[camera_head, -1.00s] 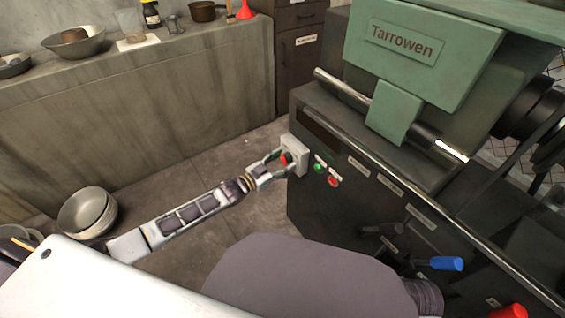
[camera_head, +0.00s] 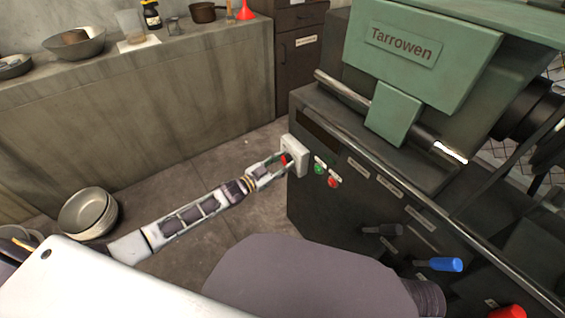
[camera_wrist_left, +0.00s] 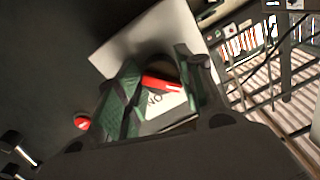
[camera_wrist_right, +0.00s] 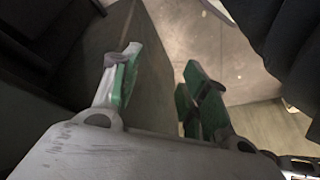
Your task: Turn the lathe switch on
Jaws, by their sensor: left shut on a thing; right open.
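The lathe (camera_head: 330,230) is a dark cabinet with a green headstock marked "Tarrowen" (camera_head: 402,42). A pale switch plate (camera_head: 297,157) with a red switch lever (camera_head: 283,160) is on its left corner. My left gripper (camera_head: 281,163) reaches it from the left and is shut on the red lever. In the left wrist view the red lever (camera_wrist_left: 162,84) lies between the green-padded fingers (camera_wrist_left: 160,78), over a white label with letters; the fingers partly hide the plate. My right gripper (camera_wrist_right: 163,75) is open and empty in the right wrist view, fingers well apart.
Green (camera_head: 319,169) and red (camera_head: 334,182) buttons sit right of the switch plate. A blue-handled lever (camera_head: 440,264) and a red knob (camera_head: 508,311) are lower right. Stacked bowls (camera_head: 88,212) stand at left; a counter (camera_head: 130,105) runs behind. Floor between is clear.

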